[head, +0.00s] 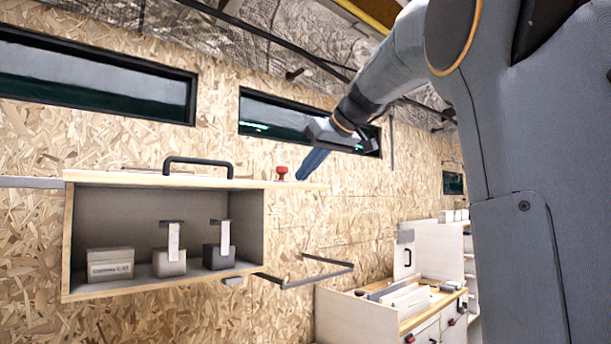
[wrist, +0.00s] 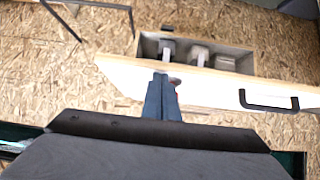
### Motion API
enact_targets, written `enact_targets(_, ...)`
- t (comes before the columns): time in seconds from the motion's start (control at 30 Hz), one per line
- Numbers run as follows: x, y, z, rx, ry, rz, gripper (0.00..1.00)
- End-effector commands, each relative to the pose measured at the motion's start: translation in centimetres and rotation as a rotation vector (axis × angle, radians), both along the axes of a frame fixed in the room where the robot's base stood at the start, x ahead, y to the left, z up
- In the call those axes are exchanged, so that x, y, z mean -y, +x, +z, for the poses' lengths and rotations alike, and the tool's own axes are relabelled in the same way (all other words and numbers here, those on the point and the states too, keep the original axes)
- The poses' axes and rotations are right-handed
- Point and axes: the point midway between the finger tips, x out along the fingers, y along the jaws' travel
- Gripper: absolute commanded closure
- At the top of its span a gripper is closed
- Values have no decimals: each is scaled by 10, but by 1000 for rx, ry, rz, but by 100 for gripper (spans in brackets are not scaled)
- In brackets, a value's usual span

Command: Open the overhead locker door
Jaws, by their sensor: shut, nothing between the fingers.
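The overhead locker (head: 265,235) is a pale wooden box on the chipboard wall. Its front is open, showing a grey inside. Its door (head: 110,178) is swung up to about level along the top edge and shows nearly edge-on. The black bar handle (head: 198,162) stands on the door's upper face, and a red knob (head: 281,172) sits near its right end. In the wrist view, the door (wrist: 205,80) and handle (wrist: 268,101) lie ahead and right. My gripper (head: 301,177) is shut and empty, its blue fingertips at the door's right end; I cannot tell whether they touch.
Inside the locker stand a labelled box (head: 110,264) and two grey blocks with upright tabs (head: 169,262) (head: 219,256). A dark bracket (head: 318,275) juts from the wall at lower right. A workbench (head: 350,318) stands below it. Windows (head: 95,80) line the wall above.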

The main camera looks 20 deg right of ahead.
Motion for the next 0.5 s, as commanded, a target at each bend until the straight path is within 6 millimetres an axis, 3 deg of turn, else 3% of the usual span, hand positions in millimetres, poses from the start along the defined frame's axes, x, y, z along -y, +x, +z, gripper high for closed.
enact_targets(0.23,-1,2,-21,1,1,-1,100)
enact_targets(0.5,-1,3,-24,3,0,-2,100)
